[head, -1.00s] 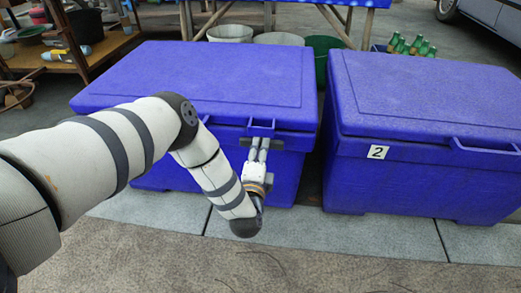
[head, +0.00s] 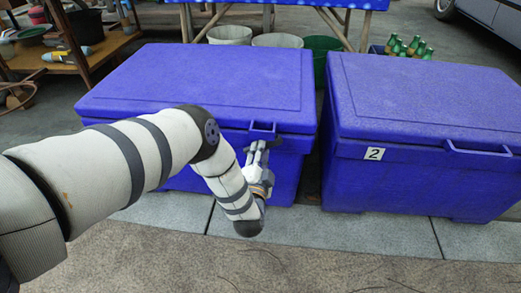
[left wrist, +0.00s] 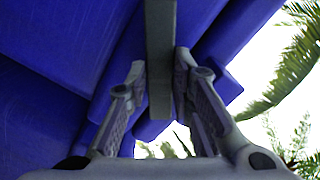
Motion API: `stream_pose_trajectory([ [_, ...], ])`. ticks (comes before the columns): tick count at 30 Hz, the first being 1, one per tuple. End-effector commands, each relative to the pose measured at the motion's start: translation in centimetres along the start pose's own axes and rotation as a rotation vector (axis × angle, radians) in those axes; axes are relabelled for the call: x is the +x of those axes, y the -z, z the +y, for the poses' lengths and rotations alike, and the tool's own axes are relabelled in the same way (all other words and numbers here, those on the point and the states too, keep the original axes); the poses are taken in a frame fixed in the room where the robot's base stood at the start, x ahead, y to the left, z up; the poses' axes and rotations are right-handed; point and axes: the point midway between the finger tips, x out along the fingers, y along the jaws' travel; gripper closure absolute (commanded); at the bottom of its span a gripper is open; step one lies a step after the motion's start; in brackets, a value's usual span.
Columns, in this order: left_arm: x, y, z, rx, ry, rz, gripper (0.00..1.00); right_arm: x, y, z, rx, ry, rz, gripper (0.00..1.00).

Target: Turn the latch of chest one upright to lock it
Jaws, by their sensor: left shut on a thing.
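Chest one, the left blue chest (head: 205,75), has its lid down. A blue bracket (head: 262,130) juts from the lid's front edge. My left gripper (head: 258,147) is at the chest's front, just below this bracket. In the left wrist view, a grey bar, the latch (left wrist: 161,60), runs between the two fingers (left wrist: 158,95), which are shut on it. In the head view the fingers mostly hide the latch; its visible dark ends look slightly tilted, the right end higher, not upright. My right gripper is not in view.
A second blue chest (head: 420,110) with a "2" label (head: 374,154) stands to the right, across a narrow gap. Buckets (head: 277,40) and green bottles (head: 408,46) are behind. The paving (head: 330,225) in front is clear.

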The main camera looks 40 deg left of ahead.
Motion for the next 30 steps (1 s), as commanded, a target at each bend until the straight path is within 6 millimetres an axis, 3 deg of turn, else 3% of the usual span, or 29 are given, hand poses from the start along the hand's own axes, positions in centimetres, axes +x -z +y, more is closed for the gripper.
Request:
stream_pose_trajectory([
  [18, 0.0, 0.1, -0.1, -0.582, 0.002, 0.003, 1.0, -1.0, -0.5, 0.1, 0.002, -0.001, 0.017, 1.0],
  [30, 0.0, 0.1, -0.1, -0.876, 0.0, 0.002, 1.0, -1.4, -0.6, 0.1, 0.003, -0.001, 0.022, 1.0],
])
